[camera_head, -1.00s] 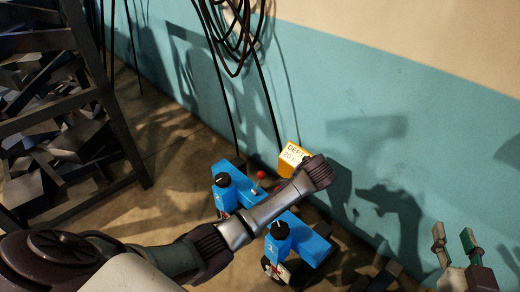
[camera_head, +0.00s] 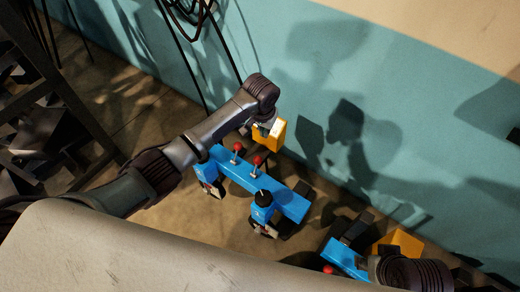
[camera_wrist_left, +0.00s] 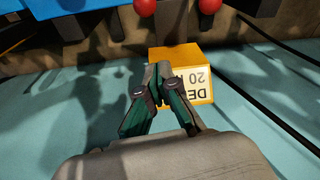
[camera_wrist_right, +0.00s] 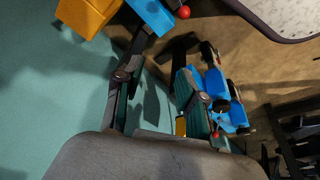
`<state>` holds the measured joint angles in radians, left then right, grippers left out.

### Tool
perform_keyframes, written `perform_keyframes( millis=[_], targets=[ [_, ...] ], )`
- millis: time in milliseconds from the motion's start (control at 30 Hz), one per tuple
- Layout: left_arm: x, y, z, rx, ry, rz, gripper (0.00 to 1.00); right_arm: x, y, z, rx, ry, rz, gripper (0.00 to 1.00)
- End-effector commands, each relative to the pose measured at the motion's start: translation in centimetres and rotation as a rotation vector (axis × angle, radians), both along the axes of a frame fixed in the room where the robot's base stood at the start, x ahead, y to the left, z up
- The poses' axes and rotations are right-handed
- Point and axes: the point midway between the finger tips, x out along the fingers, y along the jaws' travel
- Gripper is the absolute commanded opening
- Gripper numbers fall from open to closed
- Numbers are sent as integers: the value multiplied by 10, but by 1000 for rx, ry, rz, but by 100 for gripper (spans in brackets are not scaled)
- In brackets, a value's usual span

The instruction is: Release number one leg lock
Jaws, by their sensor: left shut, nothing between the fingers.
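A blue frame (camera_head: 285,200) stands on the floor with two red-knobbed levers (camera_head: 257,160). Its near leg (camera_head: 262,214) has a black knob (camera_head: 263,198) on top. The top of its far leg (camera_head: 207,173) is hidden behind my left arm. My left gripper (camera_wrist_left: 158,70) is shut and empty in front of a yellow labelled box (camera_wrist_left: 180,62) at the frame's wall side. The levers' red knobs (camera_wrist_left: 145,6) lie beyond it in the left wrist view. My right gripper (camera_wrist_right: 160,60) is open and empty; its fingers are out of the head view.
A second blue frame (camera_head: 345,258) with a yellow box (camera_head: 399,243) lies at lower right, close to my right wrist. The teal wall (camera_head: 400,120) bounds the far side. A dark rack (camera_head: 60,120) and hanging cables (camera_head: 190,12) are at left. Bare floor lies between the rack and frame.

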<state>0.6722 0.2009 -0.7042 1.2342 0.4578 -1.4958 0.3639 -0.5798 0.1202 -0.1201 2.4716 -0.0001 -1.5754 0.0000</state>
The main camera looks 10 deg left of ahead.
Motion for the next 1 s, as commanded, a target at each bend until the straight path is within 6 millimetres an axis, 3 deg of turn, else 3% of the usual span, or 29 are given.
perform_keyframes(
  millis=[333,400,800,867,1000],
  targets=[
    [11,-1,-55,1,0,-1,0,4,1,-22,5,-23,1,40],
    [12,-1,-59,1,0,-2,0,24,7,-16,24,-118,9,40],
    [18,-2,-94,1,0,-1,0,100,33,20,113,-536,42,40],
    [20,-2,-99,1,-1,-1,0,110,37,28,127,-599,46,40],
    [1,3,-93,1,-1,-3,0,101,33,24,114,-541,42,40]
  ],
)
